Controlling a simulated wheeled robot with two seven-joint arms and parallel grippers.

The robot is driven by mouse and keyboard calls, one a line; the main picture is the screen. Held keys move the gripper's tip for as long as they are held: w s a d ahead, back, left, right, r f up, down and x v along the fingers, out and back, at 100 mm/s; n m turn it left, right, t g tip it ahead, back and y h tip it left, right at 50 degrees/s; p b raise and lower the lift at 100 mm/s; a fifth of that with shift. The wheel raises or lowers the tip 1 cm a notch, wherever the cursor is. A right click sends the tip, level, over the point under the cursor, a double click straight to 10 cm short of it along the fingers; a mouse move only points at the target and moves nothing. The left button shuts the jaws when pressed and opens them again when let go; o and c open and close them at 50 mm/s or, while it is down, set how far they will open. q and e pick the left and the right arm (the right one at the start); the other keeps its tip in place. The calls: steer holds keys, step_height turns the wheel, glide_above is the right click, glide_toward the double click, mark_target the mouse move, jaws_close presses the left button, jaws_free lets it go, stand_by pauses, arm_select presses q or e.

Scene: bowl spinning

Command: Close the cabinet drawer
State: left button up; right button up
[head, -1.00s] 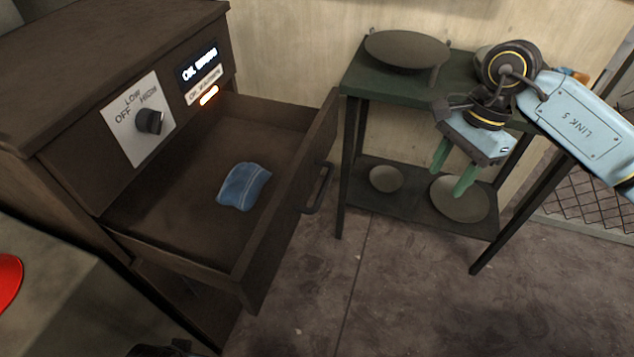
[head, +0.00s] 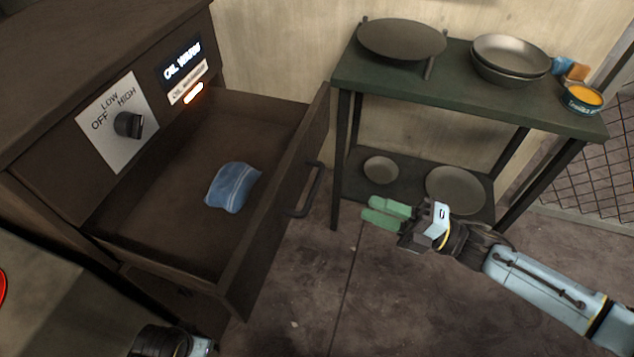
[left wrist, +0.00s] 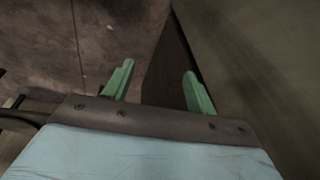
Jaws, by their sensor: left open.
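The brown cabinet drawer (head: 262,255) is pulled out in the head view, with a dark handle (head: 309,190) on its front. A folded blue cloth (head: 233,187) lies inside it. My right gripper (head: 375,214) is to the right of the handle, apart from it, with its green fingers pointing left toward the drawer front. Its two fingers show a narrow gap and hold nothing visible. In the left wrist view my left gripper (left wrist: 158,88) is open and empty, its green fingers spread. In the head view only part of my left arm shows at the bottom edge.
The cabinet's control panel (head: 118,122) has a knob. A green shelf table (head: 470,95) stands behind my right gripper, with pans and bowls on top and plates below. A red object (head: 2,287) shows at the left edge. The floor (head: 330,310) before the drawer is clear.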

mark_target(315, 185)
steer(key=b+x, duration=0.1)
steer(key=x, duration=1.1)
steer(key=shift+w+a+r, duration=0.1)
steer(key=shift+a, duration=0.3)
arm_select(q)
steer(key=d+r, duration=0.2)
steer(key=shift+w+r, duration=0.4)
steer(key=shift+a+f, duration=0.1)
steer(key=shift+a, duration=0.05)
arm_select(e)
jaws_close()
